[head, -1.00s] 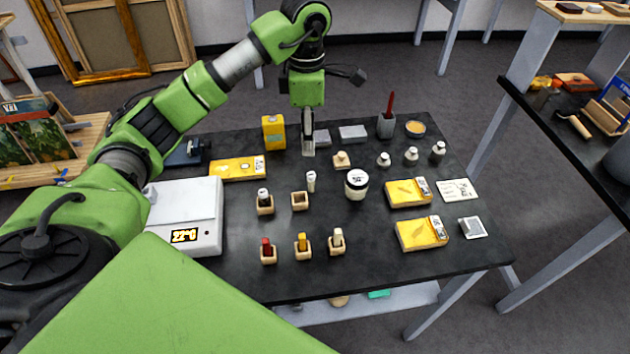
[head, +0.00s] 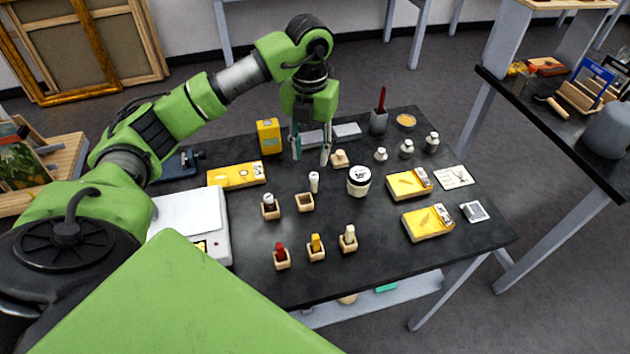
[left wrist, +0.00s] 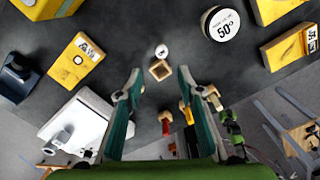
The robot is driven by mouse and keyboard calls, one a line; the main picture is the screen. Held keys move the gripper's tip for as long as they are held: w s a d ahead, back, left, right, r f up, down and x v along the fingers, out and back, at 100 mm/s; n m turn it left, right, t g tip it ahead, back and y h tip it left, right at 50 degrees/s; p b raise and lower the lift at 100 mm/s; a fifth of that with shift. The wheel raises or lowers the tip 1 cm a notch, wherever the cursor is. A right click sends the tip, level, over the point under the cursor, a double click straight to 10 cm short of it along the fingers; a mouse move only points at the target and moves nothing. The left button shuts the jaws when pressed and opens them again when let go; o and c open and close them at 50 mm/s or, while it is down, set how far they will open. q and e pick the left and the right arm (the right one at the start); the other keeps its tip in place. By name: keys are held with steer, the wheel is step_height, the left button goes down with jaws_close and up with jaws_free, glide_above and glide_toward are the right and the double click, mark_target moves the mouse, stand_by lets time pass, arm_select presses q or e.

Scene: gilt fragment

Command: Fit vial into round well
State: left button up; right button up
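A small white vial (head: 314,182) stands upright on the dark table, just behind an empty wooden holder (head: 304,203). In the left wrist view the vial (left wrist: 162,51) and the empty holder (left wrist: 160,71) lie close together, and the holder's opening looks square. My left gripper (head: 311,161) points down with its two fingers apart and nothing between them, above the table near the vial. In the left wrist view its fingers (left wrist: 159,76) flank the line of the holder. Another wooden holder (head: 270,212) to the left has a dark and white vial in it. My right gripper is not in view.
Front holders carry red (head: 281,260), yellow (head: 316,249) and white (head: 348,240) pieces. A white jar (head: 359,181) stands right of the vial, and a white scale (head: 190,220) at left. Yellow boxes (head: 428,223) lie right. Bare table lies between the jar and front holders.

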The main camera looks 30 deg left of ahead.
arm_select(q)
glide_above(314, 175)
steer(key=s, duration=0.1)
step_height(314, 175, down, 4)
steer(key=shift+f+p, duration=0.4)
steer(key=shift+p, duration=0.15)
steer(key=f+p, duration=0.1)
steer(key=f, duration=0.2)
steer(key=shift+w+f+p, duration=0.3)
steer(key=shift+w+p, duration=0.05)
steer(key=shift+w, duration=0.05)
steer(key=shift+f, duration=0.5)
jaws_close()
